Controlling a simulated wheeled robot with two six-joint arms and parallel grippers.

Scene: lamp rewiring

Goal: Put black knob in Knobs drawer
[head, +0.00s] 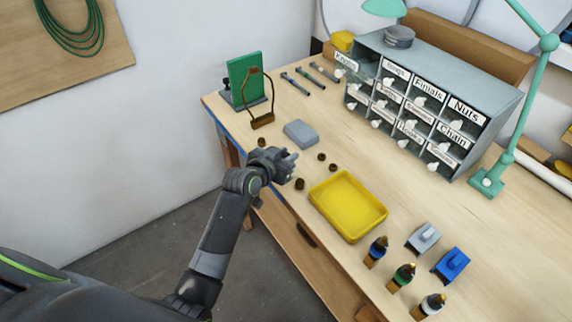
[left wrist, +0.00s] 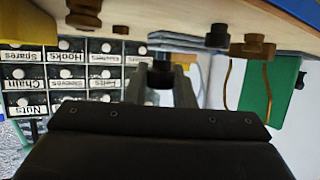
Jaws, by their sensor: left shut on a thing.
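My left gripper (head: 289,162) is at the front edge of the workbench, left of the yellow tray. In the left wrist view the gripper (left wrist: 162,88) is shut on a small black knob (left wrist: 160,75) held between its two fingers. I cannot make out the held knob in the head view. The Knobs drawer (head: 346,61) is at the top left of the grey drawer cabinet (head: 480,92), and it looks pulled out. The cabinet is well away from the gripper, toward the back. My right gripper is not in view.
Small brown knobs (head: 300,183) lie around the gripper. A grey block (head: 300,133), a yellow tray (head: 318,205), a green board (head: 245,75) with a brown wire frame (head: 263,122), and several bottles (head: 403,276) stand on the bench (head: 400,185). A teal lamp (head: 532,95) stands right of the cabinet.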

